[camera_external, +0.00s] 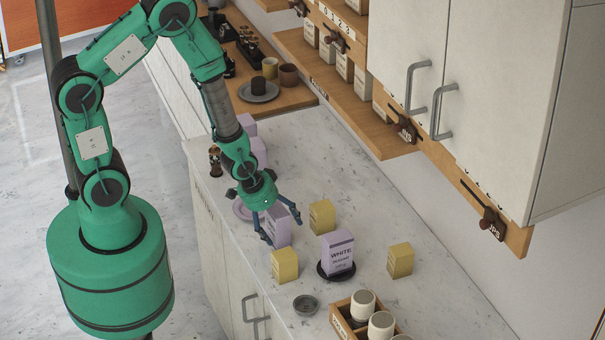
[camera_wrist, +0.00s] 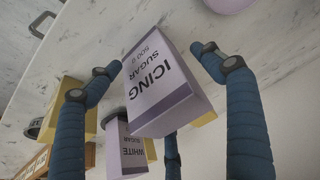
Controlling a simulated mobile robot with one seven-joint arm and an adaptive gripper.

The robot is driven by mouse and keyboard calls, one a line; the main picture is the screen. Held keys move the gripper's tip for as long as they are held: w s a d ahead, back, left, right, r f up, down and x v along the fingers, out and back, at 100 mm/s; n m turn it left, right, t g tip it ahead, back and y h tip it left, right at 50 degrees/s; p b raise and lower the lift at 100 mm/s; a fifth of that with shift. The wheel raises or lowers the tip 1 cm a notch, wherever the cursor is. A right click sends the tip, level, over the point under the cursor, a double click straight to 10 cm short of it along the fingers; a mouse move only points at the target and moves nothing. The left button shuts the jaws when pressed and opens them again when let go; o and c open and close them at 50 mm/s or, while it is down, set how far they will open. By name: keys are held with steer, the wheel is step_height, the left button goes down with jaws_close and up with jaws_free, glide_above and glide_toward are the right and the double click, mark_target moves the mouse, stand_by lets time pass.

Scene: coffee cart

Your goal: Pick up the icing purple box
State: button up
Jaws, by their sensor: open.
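The icing purple box (camera_external: 279,232) stands on the marble counter under my gripper (camera_external: 279,226), partly hidden by the fingers. In the wrist view the icing box (camera_wrist: 158,85) shows its "ICING SUGAR 500 g" label. My gripper (camera_wrist: 156,60) is open there, with blue fingers on both sides of the box. A gap shows between the box and the right finger; the left fingertip is close to the box edge, and I cannot tell if it touches.
A purple white-sugar box (camera_external: 338,256) stands on a black dish to the right. Yellow boxes stand close by at the front (camera_external: 285,266), behind (camera_external: 322,216) and farther right (camera_external: 400,261). A purple plate (camera_external: 240,211) lies left. A wooden crate (camera_external: 344,324) holds cups. Cabinets overhang the back.

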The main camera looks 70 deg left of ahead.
steer(key=shift+c, duration=0.2)
stand_by(0.3)
jaws_close()
